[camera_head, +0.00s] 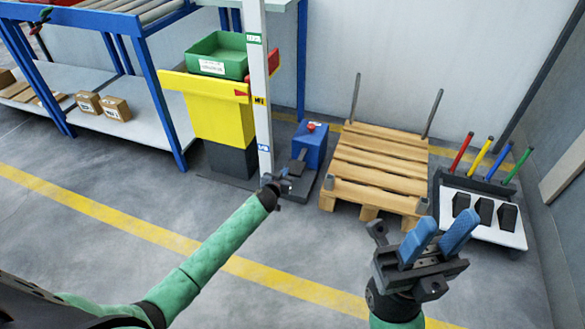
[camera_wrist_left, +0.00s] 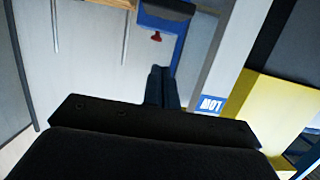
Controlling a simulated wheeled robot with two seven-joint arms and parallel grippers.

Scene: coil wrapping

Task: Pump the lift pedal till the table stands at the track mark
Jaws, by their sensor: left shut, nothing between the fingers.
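The yellow lift table (camera_head: 205,103) carries a green bin (camera_head: 219,50). A white post (camera_head: 260,110) beside it bears a green label (camera_head: 253,38) at the top, a yellow one (camera_head: 259,100) in the middle and a blue LOW label (camera_wrist_left: 210,103). The table's red pointer (camera_head: 243,94) is near the yellow label, below the green one. The blue pump unit (camera_head: 310,146) has a red knob and a dark pedal (camera_head: 298,165). My left gripper (camera_head: 279,186) is shut and empty at the pedal's front end; contact is unclear. My right gripper (camera_head: 440,238) is open and empty.
A wooden pallet (camera_head: 380,160) with upright grey posts stands right of the pump. A white-topped rack (camera_head: 482,228) with coloured handles is further right. A blue-framed roller conveyor (camera_head: 130,18) with boxes below stands left. Grey floor in front is clear.

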